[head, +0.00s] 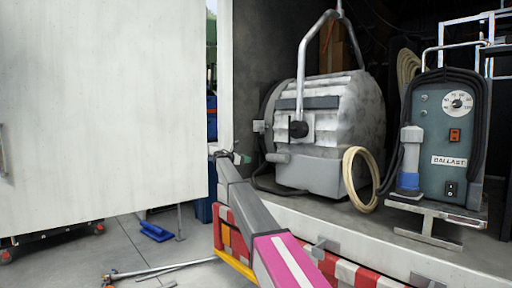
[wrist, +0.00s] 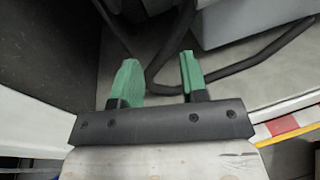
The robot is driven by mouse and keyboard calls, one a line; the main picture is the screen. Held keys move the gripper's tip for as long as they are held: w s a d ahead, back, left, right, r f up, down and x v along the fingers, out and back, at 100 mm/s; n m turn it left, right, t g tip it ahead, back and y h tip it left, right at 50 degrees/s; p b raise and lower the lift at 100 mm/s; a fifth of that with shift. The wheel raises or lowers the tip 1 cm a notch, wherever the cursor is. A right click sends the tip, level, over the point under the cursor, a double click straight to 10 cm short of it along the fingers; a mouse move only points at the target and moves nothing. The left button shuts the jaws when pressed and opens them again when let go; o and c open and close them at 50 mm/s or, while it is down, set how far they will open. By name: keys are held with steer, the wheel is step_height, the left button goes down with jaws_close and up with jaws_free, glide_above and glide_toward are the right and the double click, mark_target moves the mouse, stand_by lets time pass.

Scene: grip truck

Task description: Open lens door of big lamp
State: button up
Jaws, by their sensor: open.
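The big lamp (head: 345,110) has a rounded silver housing and stands in the truck's cargo bay, hung from a metal yoke. Its front points left, so I see the lens door (head: 264,118) only as a dark edge, and its face is hidden. My gripper (head: 238,157) is at the lower left of the lamp, just outside its front edge. In the wrist view my gripper (wrist: 160,72) is open with green fingertips apart and nothing between them. A black cable (wrist: 160,85) runs behind the fingertips. The lamp's grey lower body (wrist: 245,20) is at the upper right.
A ballast box (head: 447,135) stands right of the lamp, with a coiled pale cable (head: 362,180) between them. The white truck door (head: 100,110) stands at the left. The bay's red-and-white edge (head: 345,270) runs below my arm. A blue tool (head: 156,231) lies on the floor.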

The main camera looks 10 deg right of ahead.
steer(key=w+a+r+n+h, duration=0.1)
steer(key=w+a+r, duration=0.1)
steer(key=w+r, duration=0.35)
steer(key=x, duration=0.3)
steer(key=r+x, duration=0.1)
steer(key=x, duration=0.2)
steer(key=s+r+x, duration=0.1)
steer(key=x, duration=0.2)
steer(key=shift+w+d+r, duration=0.1)
steer(key=shift+w+d, duration=0.1)
steer(key=shift+d, duration=0.35)
steer(key=shift+c, duration=0.3)
jaws_close()
